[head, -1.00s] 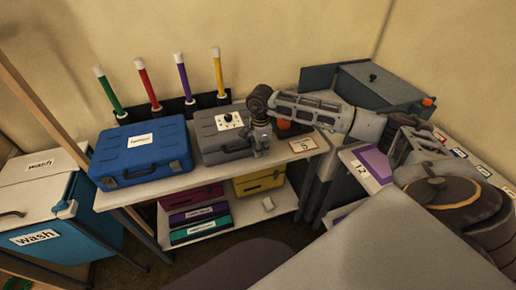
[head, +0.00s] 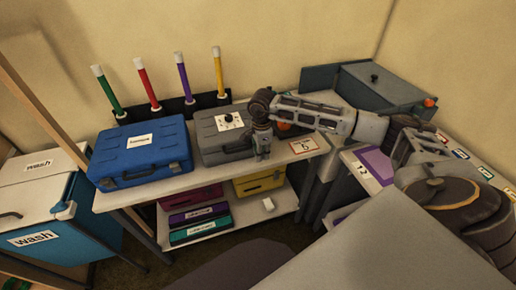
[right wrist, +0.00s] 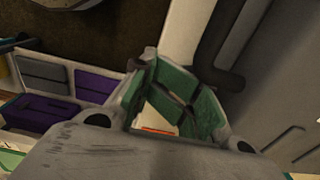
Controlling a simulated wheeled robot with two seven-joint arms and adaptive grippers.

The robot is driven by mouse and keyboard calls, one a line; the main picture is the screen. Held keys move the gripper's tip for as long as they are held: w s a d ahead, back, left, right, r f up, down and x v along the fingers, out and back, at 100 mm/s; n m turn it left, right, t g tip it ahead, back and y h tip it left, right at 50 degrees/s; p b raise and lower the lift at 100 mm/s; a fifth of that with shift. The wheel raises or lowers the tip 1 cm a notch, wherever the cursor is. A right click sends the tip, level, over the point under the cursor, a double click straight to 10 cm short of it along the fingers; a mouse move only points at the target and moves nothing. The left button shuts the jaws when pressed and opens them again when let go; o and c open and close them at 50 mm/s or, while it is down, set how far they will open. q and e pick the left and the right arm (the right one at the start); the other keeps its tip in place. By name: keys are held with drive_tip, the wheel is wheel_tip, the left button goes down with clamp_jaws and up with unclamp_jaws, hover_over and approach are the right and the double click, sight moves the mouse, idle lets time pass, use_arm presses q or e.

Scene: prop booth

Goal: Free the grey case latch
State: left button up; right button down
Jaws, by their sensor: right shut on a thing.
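The grey case (head: 222,142) lies closed on the white shelf top, with a white label and a dark knob on its lid. My right gripper (head: 262,156) points down at the case's front right corner, shut on the grey case latch, which its fingers hide in the head view. In the right wrist view the green-padded fingers (right wrist: 150,62) come together near the case's grey wall (right wrist: 285,70); the latch cannot be made out clearly there. My left gripper is not in view.
A blue case (head: 140,152) lies left of the grey one. Several coloured batons stand behind, including a purple one (head: 186,82). A numbered card (head: 303,147) lies to the right. Coloured cases, including a yellow one (head: 259,181), fill the lower shelf. A blue wash bin (head: 90,215) stands left.

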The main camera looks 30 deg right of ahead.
drive_tip(key=shift+s+a+r+p, duration=0.2)
drive_tip(key=shift+s+r+p, duration=0.1)
drive_tip(key=shift+r, duration=0.2)
use_arm(q)
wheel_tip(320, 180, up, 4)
drive_tip(key=p, duration=0.3)
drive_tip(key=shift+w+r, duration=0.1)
use_arm(e)
wheel_tip(320, 180, up, 7)
drive_tip(key=s, duration=0.1)
drive_tip(key=shift+s+f, duration=0.15)
idle(0.7)
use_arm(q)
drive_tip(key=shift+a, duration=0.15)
use_arm(e)
drive_tip(key=shift+a, duration=0.1)
